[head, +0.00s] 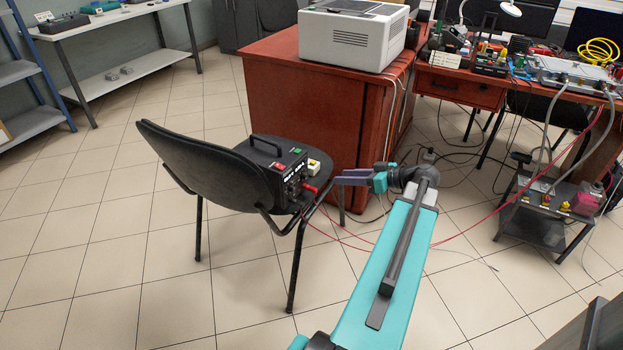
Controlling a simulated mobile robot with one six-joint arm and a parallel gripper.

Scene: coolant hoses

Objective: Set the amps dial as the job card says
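A black power unit (278,178) with a carry handle sits on the seat of the black chair. A red and a green button or lamp show on its top, and a red plug (309,189) is at its right side. Its front has white lettering and small knobs, too small to read, and I cannot tell which one is the amps dial. I cannot make out a job card. My gripper (340,180) is just right of the unit, pointing left at its front side, apparently with a small gap. Its fingers are seen edge-on, so their opening is unclear.
The chair (190,160) stands on a tiled floor, with clear room to its left. A red-brown desk (330,110) with a white printer-like box (353,35) is behind. A red cable trails right across the floor towards a low metal stand (535,225).

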